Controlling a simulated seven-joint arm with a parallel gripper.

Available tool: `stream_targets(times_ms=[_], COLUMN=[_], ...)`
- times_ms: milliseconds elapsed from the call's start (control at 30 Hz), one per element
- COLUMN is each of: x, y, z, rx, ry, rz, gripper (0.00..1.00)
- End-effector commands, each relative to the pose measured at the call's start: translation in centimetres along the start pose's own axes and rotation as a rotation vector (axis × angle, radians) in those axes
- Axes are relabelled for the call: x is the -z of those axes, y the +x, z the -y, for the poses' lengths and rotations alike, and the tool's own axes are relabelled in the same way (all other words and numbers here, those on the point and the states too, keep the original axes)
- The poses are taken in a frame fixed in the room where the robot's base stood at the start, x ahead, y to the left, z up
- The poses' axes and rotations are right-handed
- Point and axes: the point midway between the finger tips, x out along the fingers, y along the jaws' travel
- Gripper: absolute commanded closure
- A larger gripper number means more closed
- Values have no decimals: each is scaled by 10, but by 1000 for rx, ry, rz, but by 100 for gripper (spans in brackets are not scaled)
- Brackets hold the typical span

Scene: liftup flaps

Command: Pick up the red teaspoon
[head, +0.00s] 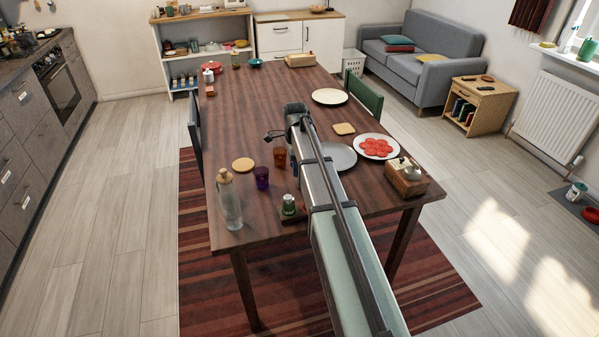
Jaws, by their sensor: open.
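I cannot make out a red teaspoon in the head view; it may be too small to see or hidden behind my arm. My gripper (271,138) is at the far end of my arm, above the middle of the dark wooden table (245,115). It is small in the picture. It is open, and I see nothing held in it.
An orange-brown cup (280,157), a purple glass (262,178), a bottle (230,200) and a green can (289,205) stand left of my arm. A grey plate (340,156), a plate with red slices (376,146) and a wooden caddy (405,178) are right.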

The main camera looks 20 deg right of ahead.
Motion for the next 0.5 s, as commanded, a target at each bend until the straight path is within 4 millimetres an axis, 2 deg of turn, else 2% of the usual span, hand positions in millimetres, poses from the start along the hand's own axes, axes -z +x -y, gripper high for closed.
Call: stream_targets(times_ms=[167, 500], x=[0, 0], y=[3, 4], z=[-1, -3], rx=[-5, -11], ry=[0, 0], rz=[0, 0], gripper=[59, 92])
